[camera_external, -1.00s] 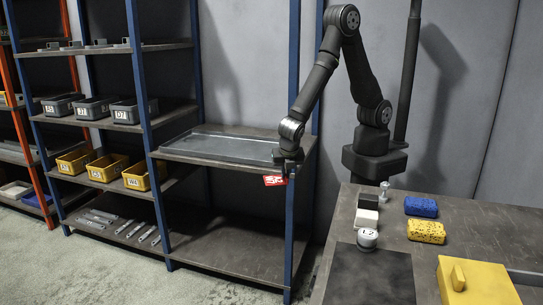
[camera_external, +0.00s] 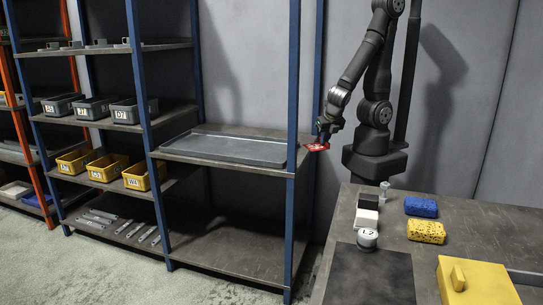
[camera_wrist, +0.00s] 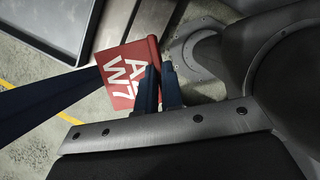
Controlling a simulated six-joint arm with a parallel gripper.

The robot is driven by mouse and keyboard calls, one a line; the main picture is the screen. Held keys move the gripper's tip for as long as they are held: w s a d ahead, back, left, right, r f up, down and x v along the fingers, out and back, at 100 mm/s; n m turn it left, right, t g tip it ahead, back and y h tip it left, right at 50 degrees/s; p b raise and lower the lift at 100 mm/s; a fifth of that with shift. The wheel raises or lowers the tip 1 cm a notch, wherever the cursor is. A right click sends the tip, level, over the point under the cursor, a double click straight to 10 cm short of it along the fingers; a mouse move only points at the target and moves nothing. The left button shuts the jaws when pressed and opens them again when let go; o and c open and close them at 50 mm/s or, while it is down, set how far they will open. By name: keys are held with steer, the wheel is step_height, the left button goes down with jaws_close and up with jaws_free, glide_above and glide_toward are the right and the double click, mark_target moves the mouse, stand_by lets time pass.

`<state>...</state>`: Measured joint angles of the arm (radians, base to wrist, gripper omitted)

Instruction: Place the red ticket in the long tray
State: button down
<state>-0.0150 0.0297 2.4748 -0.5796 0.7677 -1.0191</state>
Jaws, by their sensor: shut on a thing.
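The red ticket (camera_external: 317,147) is held at the tips of my gripper (camera_external: 322,136), to the right of the shelf's blue front post. In the wrist view the red ticket (camera_wrist: 129,74) shows white letters, partly "W7", and the fingers of my gripper (camera_wrist: 163,77) are shut on its edge. The long tray (camera_external: 226,149) is a shallow grey tray on the middle shelf, left of my gripper. Its inside looks empty. A corner of the long tray (camera_wrist: 88,48) shows at the upper left of the wrist view.
The blue post (camera_external: 292,120) stands between the ticket and the tray in the external view. Bins (camera_external: 134,112) stand on the shelves to the left. The workbench (camera_external: 470,235) at the right holds sponges, small blocks and a yellow item.

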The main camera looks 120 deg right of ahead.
steer(key=w+d+r+n+t, duration=0.1)
steer(key=w+d+n, duration=0.15)
steer(key=d, duration=0.85)
steer(key=w+d+r+n+t, duration=0.1)
steer(key=d+n, duration=0.2)
steer(key=d, duration=0.9)
steer(key=w+a+f, duration=0.1)
steer(key=w+f, duration=0.1)
steer(key=w, duration=0.1)
steer(key=w+a+f, duration=0.2)
steer(key=w, duration=0.2)
steer(key=w+a+f, duration=0.1)
steer(key=w+f, duration=0.1)
steer(key=w, duration=0.1)
steer(key=shift+w+a+f, duration=0.25)
steer(key=shift+w+a, duration=0.05)
steer(key=shift+a, duration=0.05)
steer(key=shift+f, duration=2)
steer(key=shift+f, duration=0.15)
steer(key=c, duration=1.6)
jaws_free()
